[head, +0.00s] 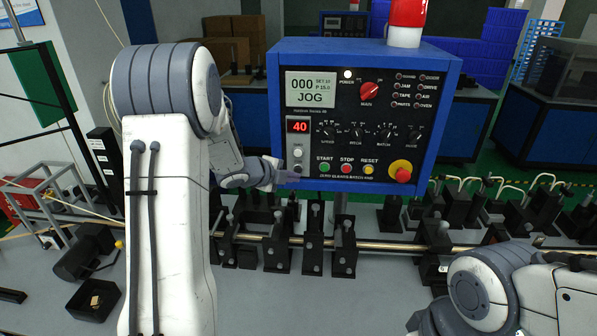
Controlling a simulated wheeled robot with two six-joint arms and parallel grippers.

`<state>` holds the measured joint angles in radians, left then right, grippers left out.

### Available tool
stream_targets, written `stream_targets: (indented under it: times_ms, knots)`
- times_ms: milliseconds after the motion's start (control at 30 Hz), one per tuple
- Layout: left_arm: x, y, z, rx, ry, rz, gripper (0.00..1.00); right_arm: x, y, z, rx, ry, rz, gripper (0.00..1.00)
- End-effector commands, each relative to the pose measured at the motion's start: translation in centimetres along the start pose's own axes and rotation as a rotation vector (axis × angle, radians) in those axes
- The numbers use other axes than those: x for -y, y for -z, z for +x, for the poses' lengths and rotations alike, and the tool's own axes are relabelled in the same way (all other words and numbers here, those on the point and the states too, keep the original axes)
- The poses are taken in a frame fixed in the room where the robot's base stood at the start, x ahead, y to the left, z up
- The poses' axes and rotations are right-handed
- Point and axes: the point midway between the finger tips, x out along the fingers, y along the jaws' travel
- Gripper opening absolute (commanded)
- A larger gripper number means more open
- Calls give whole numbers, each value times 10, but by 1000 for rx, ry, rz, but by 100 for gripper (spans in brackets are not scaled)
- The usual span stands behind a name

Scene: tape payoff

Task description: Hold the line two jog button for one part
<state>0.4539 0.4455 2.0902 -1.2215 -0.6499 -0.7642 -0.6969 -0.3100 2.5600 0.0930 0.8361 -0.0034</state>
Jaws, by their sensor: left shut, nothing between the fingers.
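The blue control box (449,110) with a black panel faces me at the centre. Its screen (311,89) reads 000 and JOG, and a red display (298,126) below reads 40. A pale button (297,152) sits under that display. My left gripper (291,175) is shut and empty, its tips at the panel's lower left just below this button. The tips cover the small spot beneath it, and I cannot tell whether they touch anything. My right arm shows at the lower right; its gripper is out of view.
Green, red and yellow buttons (369,168) and a red stop knob (400,171) line the panel's lower edge. A metal rail (375,244) with several black fixtures runs below.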

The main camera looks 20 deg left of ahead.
Motion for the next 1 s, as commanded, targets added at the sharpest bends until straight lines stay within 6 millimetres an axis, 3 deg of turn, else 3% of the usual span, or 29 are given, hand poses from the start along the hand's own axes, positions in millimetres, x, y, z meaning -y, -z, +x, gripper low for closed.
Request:
stream_targets:
  times_ms: [1000]
  knots:
    - [5, -5, 6, 0, 0, 0, 0, 0, 0, -4, 0, 0, 0, 44]
